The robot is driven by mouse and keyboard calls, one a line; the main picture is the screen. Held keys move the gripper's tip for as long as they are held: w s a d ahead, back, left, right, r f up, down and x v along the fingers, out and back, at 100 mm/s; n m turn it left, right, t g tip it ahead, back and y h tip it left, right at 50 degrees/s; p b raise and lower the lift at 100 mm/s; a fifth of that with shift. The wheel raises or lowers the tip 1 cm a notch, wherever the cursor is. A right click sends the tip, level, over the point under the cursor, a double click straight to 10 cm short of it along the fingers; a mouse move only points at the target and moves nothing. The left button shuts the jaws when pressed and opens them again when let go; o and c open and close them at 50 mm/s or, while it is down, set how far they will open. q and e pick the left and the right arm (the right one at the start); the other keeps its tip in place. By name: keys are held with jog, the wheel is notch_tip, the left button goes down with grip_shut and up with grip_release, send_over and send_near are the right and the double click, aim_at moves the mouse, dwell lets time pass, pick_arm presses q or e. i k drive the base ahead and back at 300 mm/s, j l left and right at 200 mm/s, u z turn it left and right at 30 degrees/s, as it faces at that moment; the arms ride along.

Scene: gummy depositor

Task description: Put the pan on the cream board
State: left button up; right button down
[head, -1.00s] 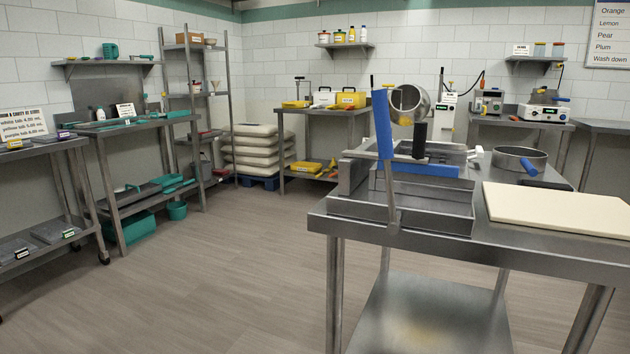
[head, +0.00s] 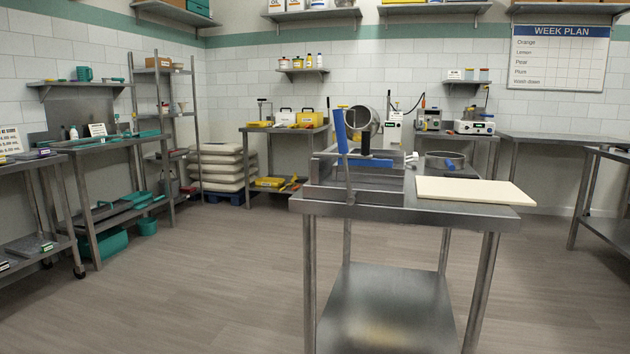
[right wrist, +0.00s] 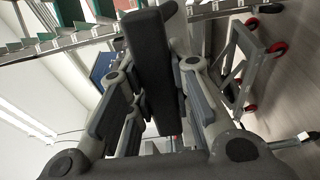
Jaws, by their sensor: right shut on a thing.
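The cream board (head: 475,191) lies flat on the right front of the steel table. A round steel pan-like vessel (head: 445,162) stands behind the board, with something blue at it. My right gripper (right wrist: 158,115) shows in the right wrist view, shut on a thick black bar (right wrist: 149,60) that looks like a handle. What this bar belongs to is hidden or out of the frame, so I cannot tell whether it is a pan's handle. Neither gripper shows in the head view.
Side benches (head: 110,145) and a right bench (head: 600,155) line the walls. The floor (head: 220,270) on the left is open.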

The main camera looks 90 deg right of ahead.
aim_at(480, 190)
jog(key=z, duration=1.6)
